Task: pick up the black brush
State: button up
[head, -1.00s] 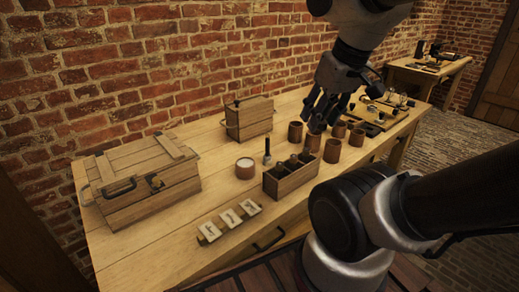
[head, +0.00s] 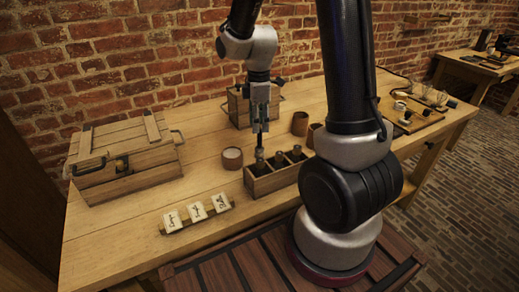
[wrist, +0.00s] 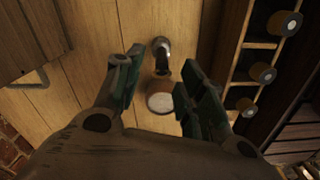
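The black brush (head: 259,156) stands upright on the table beside the left end of the small wooden crate (head: 262,185). My gripper (head: 260,128) points down right above it in the head view and hides its upper part. In the wrist view, what looks like the brush (wrist: 160,92) lies between the two finger pads of my gripper (wrist: 159,72), its pale round end towards the camera. The fingers are open, with a gap visible on both sides. I cannot tell how far down the brush they reach.
The crate holds several upright items close to the right of the brush. A pale-topped cup (head: 232,158) stands just left of it. A small wooden box (head: 239,108) is behind. A big chest (head: 125,160) and label cards (head: 197,211) are further left.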

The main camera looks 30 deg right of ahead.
aim_at(259, 147)
notch_tip(259, 147, down, 7)
jog(key=shift+s+f, duration=0.1)
grip_shut()
dwell(0.3)
